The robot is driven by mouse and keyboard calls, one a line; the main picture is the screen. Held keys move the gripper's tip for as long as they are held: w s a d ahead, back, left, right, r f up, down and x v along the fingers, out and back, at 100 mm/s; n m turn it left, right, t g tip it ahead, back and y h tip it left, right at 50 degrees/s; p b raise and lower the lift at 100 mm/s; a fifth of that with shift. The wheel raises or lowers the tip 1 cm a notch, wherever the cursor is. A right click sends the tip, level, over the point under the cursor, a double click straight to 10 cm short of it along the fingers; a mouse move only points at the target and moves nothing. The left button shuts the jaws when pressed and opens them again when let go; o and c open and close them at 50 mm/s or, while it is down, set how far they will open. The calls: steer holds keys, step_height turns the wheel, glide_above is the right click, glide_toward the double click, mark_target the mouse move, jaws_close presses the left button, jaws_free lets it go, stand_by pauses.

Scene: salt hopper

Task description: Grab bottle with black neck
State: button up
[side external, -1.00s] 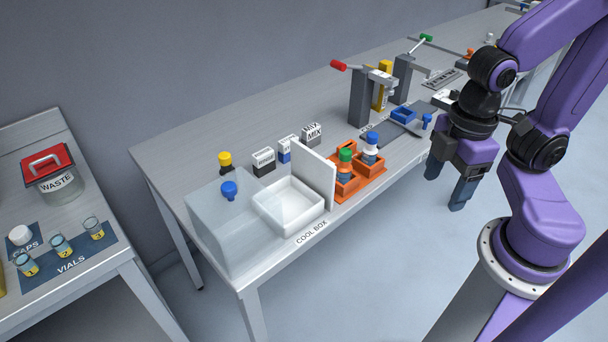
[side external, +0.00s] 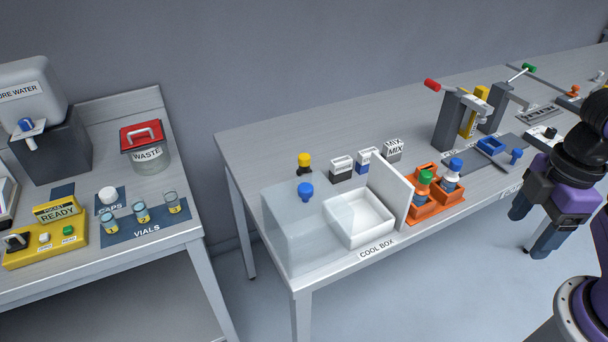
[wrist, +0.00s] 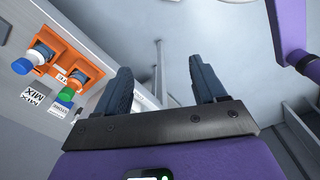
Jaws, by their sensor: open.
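Two bottles stand in orange holders (side external: 415,210) at the table's front edge. One has a green cap (side external: 425,177) and an orange band below it; the other has a blue cap (side external: 456,164) with a white band below it. Both also show at the left of the wrist view, the green cap (wrist: 67,95) below the blue-topped bottle (wrist: 38,56). Farther back stands a yellow-topped piece (side external: 304,160) with a black lower part. I cannot clearly tell a black neck on either bottle in the holders. My gripper (side external: 528,236) is open and empty, pointing down beyond the table's front edge, right of the holders.
A white cool box (side external: 360,236) with an upright lid and a clear cover stands left of the holders. Labelled boxes (side external: 368,161) sit behind. Grey posts with levers (side external: 447,120) stand right of them. Free floor lies below my gripper.

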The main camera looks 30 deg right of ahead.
stand_by(0.4)
steer(key=shift+c, duration=1.1)
steer(key=shift+a, duration=0.1)
